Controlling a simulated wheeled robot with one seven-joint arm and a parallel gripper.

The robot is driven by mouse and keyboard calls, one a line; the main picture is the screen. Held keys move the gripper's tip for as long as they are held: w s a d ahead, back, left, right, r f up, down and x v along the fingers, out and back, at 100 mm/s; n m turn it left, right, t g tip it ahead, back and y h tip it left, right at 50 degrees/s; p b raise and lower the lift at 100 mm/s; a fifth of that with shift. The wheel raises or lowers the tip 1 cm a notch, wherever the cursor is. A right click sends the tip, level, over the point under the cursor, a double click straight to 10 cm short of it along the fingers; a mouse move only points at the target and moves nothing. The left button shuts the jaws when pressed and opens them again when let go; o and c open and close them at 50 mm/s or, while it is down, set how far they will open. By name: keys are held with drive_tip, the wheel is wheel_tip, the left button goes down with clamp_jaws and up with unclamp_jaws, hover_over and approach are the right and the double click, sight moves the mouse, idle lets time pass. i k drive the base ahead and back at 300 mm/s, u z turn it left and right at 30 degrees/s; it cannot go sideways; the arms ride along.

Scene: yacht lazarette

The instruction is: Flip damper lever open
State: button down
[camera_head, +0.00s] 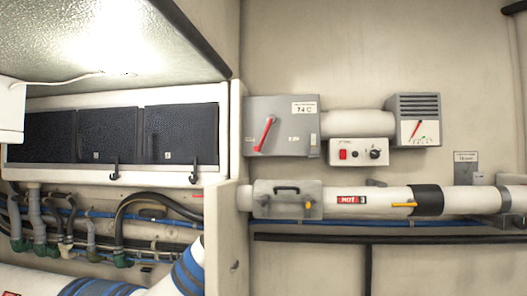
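My gripper does not show in this view. A grey box (295,140) on the wall carries a red lever (265,134) that slants from upper right to lower left. A louvred grey box (405,105) to its right has a thin red lever or pointer (416,129), also slanted with its top to the right. A white duct (375,201) below carries a small yellow lever (404,204), lying about level along the pipe, and a yellow piece (302,205) at a grey hatch plate (272,200). I cannot tell which of these is the damper lever.
A white control box (360,152) has a red switch and a black knob. Dark-fronted lockers (108,134) with hooks hang at the left above hoses and blue lines (90,215). A pale wall edge (228,200) stands between the two sides. A dark rail (400,238) runs below the duct.

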sight(271, 120)
drive_tip(key=k, duration=0.2)
drive_tip(key=u, duration=1)
drive_tip(key=i, duration=0.7)
drive_tip(key=z, duration=0.05)
